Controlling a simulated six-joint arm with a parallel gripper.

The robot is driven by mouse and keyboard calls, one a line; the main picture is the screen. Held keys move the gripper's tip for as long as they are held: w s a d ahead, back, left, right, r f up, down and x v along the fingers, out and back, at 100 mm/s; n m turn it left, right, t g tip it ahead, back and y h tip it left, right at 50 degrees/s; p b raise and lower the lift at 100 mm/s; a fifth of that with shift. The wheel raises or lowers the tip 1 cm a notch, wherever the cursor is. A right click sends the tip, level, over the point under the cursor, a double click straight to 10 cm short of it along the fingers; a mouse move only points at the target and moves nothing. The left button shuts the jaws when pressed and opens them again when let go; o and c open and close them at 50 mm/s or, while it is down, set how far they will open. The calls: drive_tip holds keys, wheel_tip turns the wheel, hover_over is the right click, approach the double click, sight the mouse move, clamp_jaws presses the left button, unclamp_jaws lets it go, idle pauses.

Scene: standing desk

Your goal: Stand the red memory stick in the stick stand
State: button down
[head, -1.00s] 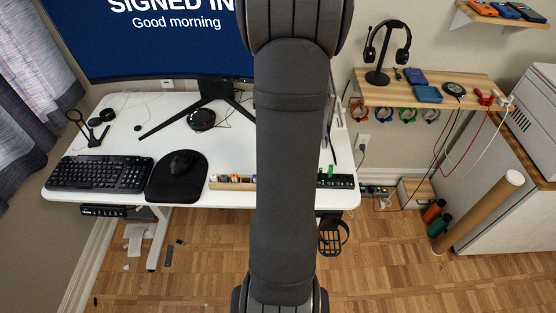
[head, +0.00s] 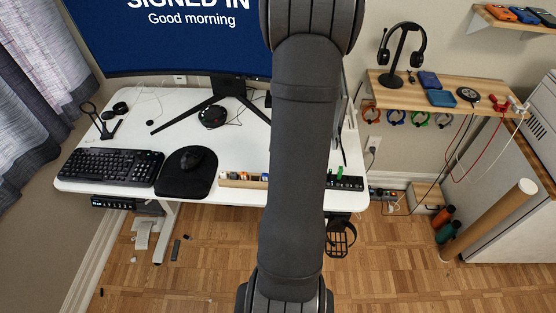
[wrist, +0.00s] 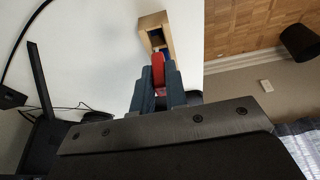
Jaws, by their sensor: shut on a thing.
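In the wrist view, the red memory stick (wrist: 157,66) is held between the dark blue-grey fingers of my gripper (wrist: 159,76), with its red end showing past the fingertips. Just beyond it is a wooden holder (wrist: 165,20) with a dark opening and something blue inside. The stick's tip appears close to the holder's near end; I cannot tell whether they touch. In the head view my arm hides the gripper and the red stick. A long wooden holder (head: 232,184) with several small items sits at the desk's front edge, partly behind my arm.
The white desk (head: 140,182) holds a keyboard (head: 110,168), a mouse on a black pad (head: 183,185) and a monitor (head: 160,45). Right of my arm, a black strip (head: 349,184) lies at the front edge near something green. A wooden shelf (head: 388,92) stands further right.

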drive_tip(key=shift+f, duration=2.4)
drive_tip(key=c, duration=1.4)
unclamp_jaws()
drive_tip(key=shift+o, duration=0.2)
drive_tip(key=v, duration=1.7)
drive_tip(key=shift+r, duration=0.15)
drive_tip(key=x, duration=1.7)
